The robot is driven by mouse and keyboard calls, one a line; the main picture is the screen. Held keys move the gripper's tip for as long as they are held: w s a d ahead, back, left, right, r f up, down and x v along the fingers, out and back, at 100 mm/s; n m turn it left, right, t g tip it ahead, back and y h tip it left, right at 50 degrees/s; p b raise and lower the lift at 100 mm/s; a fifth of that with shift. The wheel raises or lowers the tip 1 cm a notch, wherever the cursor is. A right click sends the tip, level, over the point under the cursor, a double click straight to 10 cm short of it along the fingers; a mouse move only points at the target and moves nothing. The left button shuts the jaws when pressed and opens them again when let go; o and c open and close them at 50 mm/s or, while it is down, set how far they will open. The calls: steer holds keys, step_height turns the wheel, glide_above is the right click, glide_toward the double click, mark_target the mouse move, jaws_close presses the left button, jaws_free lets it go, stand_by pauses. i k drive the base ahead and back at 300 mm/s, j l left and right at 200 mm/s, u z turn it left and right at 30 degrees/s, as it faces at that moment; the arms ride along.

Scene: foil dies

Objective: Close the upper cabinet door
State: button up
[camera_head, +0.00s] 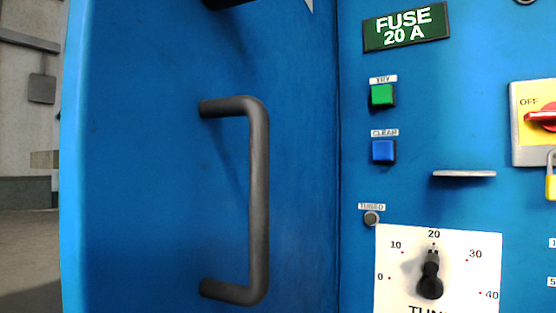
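A blue panel (150,170) with a dark bar handle (259,200) fills the left half of the head view. The handle stands upright and sticks out to the right of its two mounts. The panel meets the blue control front (460,120) at a vertical line right of the handle, and the two seem set at an angle. I cannot tell whether this panel is the upper cabinet door, or whether that door is open. A dark part (228,3) is cut off at the top edge. My gripper is not clearly in view.
The control front carries a FUSE 20 A label (406,27), a green button (382,95), a blue button (383,151), a small ledge (464,174), a black dial (431,278) and a red switch (542,118) with a padlock (551,186). Floor (30,250) shows at far left.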

mark_target(197, 169)
steer(key=l+u, duration=0.1)
steer(key=u, duration=0.35)
steer(key=l+u, duration=0.15)
steer(key=u, duration=0.25)
steer(key=l+u, duration=0.1)
steer(key=u, duration=0.75)
steer(key=k+l+u, duration=0.1)
steer(key=u, duration=0.35)
steer(key=k+l+z, duration=0.1)
steer(key=z, duration=0.25)
steer(key=k+l+z, duration=0.15)
steer(key=k+z, duration=0.15)
steer(key=k+l+z, duration=0.2)
steer(key=z, duration=0.95)
